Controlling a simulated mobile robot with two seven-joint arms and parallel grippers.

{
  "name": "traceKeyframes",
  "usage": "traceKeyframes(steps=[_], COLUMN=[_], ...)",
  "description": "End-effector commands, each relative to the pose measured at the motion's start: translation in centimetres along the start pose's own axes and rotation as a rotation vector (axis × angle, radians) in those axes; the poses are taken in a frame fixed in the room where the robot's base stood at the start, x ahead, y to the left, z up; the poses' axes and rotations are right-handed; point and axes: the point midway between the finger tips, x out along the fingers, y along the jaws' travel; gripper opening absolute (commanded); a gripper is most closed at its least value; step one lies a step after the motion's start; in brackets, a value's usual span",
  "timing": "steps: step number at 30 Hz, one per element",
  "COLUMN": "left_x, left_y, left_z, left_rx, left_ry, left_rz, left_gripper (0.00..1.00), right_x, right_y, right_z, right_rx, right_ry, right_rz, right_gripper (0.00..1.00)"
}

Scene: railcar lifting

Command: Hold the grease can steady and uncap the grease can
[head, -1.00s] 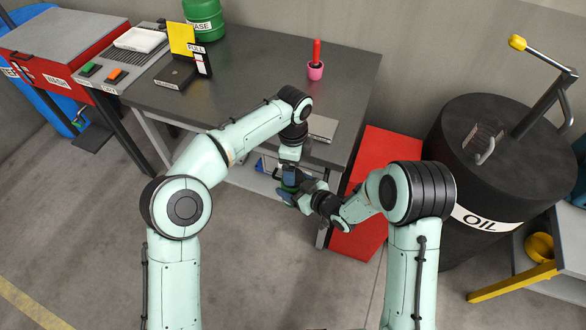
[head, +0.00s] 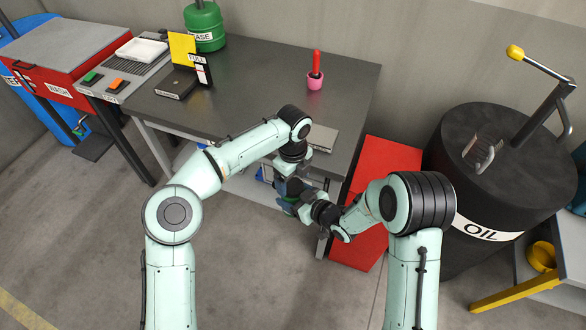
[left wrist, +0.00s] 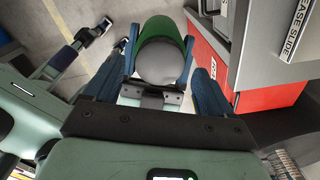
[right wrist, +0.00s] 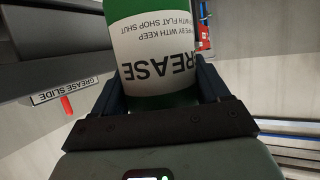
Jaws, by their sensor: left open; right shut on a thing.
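The green grease can shows in the right wrist view (right wrist: 150,10), its white label (right wrist: 155,50) upside down. My right gripper (right wrist: 165,85) is shut around the can's body. In the left wrist view, the can (left wrist: 180,22) has a round grey top (left wrist: 162,62). My left gripper (left wrist: 157,80) is open, its blue fingers spread wide on both sides of that top, apart from it. In the head view, the can (head: 288,209) is mostly hidden under my left gripper and beside my right gripper (head: 300,203), in front of the table edge.
The dark table (head: 255,80) holds a pink pot with a red handle (head: 315,78) and a green canister (head: 205,28). A black oil drum (head: 500,165) stands at the right, with a red panel (head: 385,150) beside the table. The floor at the left is clear.

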Motion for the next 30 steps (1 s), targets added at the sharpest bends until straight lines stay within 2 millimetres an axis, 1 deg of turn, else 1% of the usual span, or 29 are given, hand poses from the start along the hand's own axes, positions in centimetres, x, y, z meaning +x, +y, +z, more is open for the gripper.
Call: traceKeyframes(steps=[1,3,6,14,15,17,18,20,21,23,25,26,30], left_x=[0.7,1.3,1.8,2.0,2.0,2.0,2.0,2.0,2.0,1.9,1.9,1.9,1.8], left_y=[0.0,0.0,0.0,0.0,0.0,0.0,0.0,0.0,0.0,0.0,0.0,0.0,0.0], left_z=[0.0,0.0,0.0,0.0,0.0,0.0,0.0,0.0,0.0,0.0,0.0,0.0,0.0], left_rx=[0.001,0.000,-0.001,-0.001,-0.001,-0.001,-0.001,-0.001,-0.001,-0.005,-0.044,-0.078,-0.318], left_ry=[0.001,0.001,0.001,0.000,0.000,0.000,0.000,0.000,0.000,0.000,0.000,-0.001,-0.003], left_rz=[0.001,0.002,0.000,-0.001,-0.001,-0.001,-0.001,-0.001,-0.001,-0.001,0.000,0.000,-0.001], left_gripper=[0.84,0.84,0.84,0.84,0.81,0.61,0.48,0.29,0.26,0.26,0.26,0.26,0.26], right_x=[0.0,0.0,0.0,0.0,0.0,0.0,0.0,0.0,0.0,0.0,0.0,0.0,0.0], right_y=[0.0,0.0,0.0,0.0,0.0,0.0,0.0,0.0,0.0,0.0,0.0,0.0,0.0], right_z=[-0.1,-0.1,-0.1,-0.1,-0.1,-0.1,-0.1,-0.1,-0.1,-0.1,-0.1,-0.1,-0.1], right_rx=[-0.001,-0.001,-0.001,-0.001,-0.001,-0.001,-0.001,-0.001,-0.001,-0.001,-0.001,-0.001,-0.001], right_ry=[0.003,0.003,0.003,0.003,0.003,0.003,0.003,0.003,0.003,0.003,0.003,0.003,0.003], right_rz=[0.000,0.000,0.000,0.000,0.000,0.000,0.000,0.000,0.000,0.000,0.000,0.000,0.000], right_gripper=[0.00,0.00,0.00,0.00,0.00,0.00,0.00,0.00,0.00,0.00,0.00,0.00,0.00])
